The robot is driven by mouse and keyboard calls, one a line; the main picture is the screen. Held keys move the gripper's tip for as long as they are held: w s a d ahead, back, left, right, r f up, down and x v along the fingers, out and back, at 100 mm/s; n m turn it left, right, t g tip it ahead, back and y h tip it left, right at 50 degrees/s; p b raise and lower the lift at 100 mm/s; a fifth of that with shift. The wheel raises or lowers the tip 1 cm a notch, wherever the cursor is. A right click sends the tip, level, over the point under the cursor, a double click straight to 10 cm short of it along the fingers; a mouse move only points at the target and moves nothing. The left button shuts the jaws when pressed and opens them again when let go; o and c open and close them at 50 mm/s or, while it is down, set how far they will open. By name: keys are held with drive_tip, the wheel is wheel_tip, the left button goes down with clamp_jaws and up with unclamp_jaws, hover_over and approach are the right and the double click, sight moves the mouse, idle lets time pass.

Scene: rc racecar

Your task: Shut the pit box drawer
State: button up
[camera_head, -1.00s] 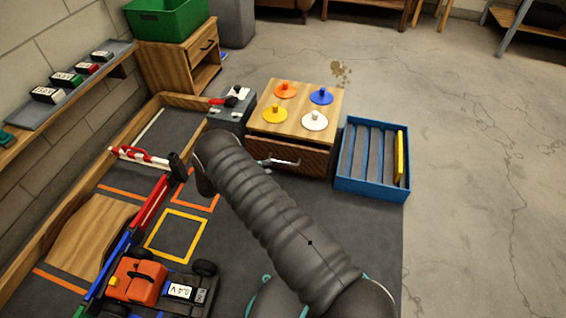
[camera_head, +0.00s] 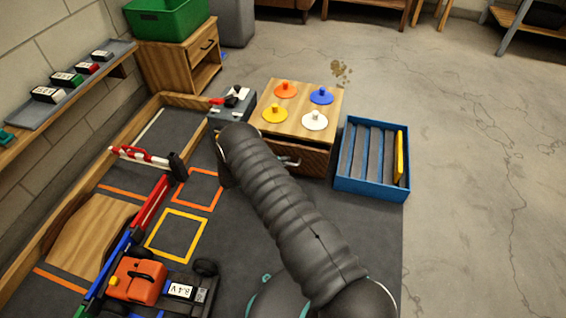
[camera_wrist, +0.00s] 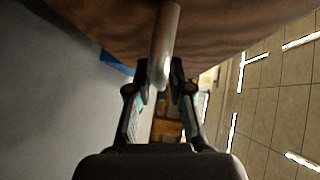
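The pit box (camera_head: 299,104) is a wooden cabinet with a light top, left of the blue tray in the head view. Its drawer (camera_head: 316,161) has a brown front and stands a little out from the body, with a dark gap above it. The pale metal handle (camera_head: 292,163) shows only at its right end; my arm hides the rest. In the wrist view the handle (camera_wrist: 163,48) runs between the fingertips of my gripper (camera_wrist: 162,72), close to both. I cannot tell whether they clamp it. The gripper is hidden in the head view.
Several coloured discs with knobs lie on the pit box top. A blue slatted tray (camera_head: 342,183) stands to its right and a grey box (camera_head: 233,110) to its left. An orange and black car (camera_head: 150,285) is at the lower left. Bare floor lies at right.

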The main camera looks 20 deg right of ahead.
sight(285, 154)
clamp_jaws()
drive_tip(key=w+d+b, duration=0.2)
drive_tip(key=w+b, duration=0.1)
drive_tip(key=shift+w+f+b, duration=0.15)
drive_tip(key=shift+w+b, duration=0.1)
drive_tip(key=shift+b, duration=0.05)
drive_tip(key=shift+w+r, duration=0.1)
drive_tip(key=shift+r, duration=0.1)
drive_tip(key=o, duration=0.6)
unclamp_jaws()
drive_tip(key=shift+d, duration=0.15)
drive_tip(key=shift+a, duration=0.2)
drive_tip(key=v, duration=1.1)
drive_tip(key=shift+a, duration=0.3)
